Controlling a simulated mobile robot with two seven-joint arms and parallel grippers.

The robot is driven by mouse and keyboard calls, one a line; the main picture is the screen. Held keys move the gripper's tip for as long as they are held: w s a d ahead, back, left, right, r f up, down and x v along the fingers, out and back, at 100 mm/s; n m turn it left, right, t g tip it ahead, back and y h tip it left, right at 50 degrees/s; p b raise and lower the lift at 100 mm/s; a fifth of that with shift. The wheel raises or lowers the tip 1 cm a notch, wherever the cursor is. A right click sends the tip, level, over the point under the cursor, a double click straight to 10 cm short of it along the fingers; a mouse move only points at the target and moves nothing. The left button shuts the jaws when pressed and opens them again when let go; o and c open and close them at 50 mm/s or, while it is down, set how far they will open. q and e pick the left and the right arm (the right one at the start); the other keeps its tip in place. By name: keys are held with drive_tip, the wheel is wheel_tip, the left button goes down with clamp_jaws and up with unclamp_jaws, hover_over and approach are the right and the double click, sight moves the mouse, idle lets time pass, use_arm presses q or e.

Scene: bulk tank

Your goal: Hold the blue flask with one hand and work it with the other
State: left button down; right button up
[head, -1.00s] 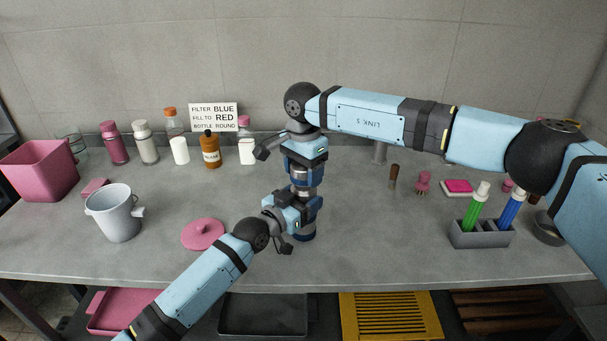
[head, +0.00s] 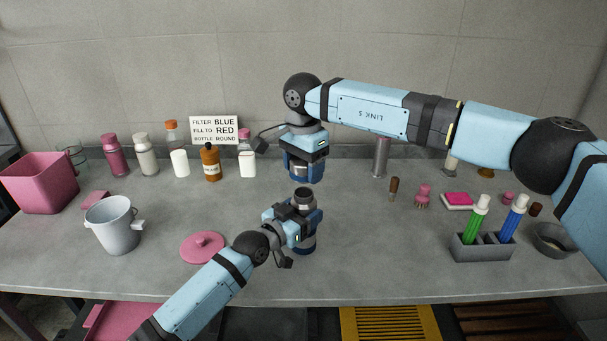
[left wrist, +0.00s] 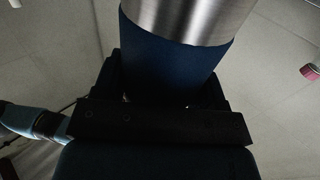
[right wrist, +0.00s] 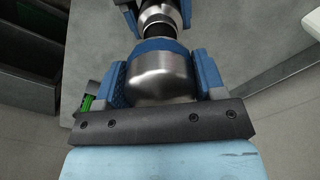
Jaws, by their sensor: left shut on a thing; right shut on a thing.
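The blue flask (head: 304,247) stands upright at the middle of the bench, and its dark open neck (head: 304,194) shows at the top. My left gripper (head: 298,224) is shut around its body. In the left wrist view its blue wall (left wrist: 170,65) and steel upper part (left wrist: 190,15) rise between the fingers. My right gripper (head: 304,167) is shut on a rounded steel cap (right wrist: 160,75), held above the flask and apart from it. The flask's neck also shows beyond the cap in the right wrist view (right wrist: 158,30). The fingers mostly hide the cap in the head view.
A pink lid (head: 202,248) and a grey pitcher (head: 112,228) are at left. Several bottles and a sign (head: 214,130) line the back. A grey rack (head: 482,247) with green and blue tubes stands at right. The bench between flask and rack is clear.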

use_arm(q)
drive_tip(key=shift+c, duration=0.5)
unclamp_jaws()
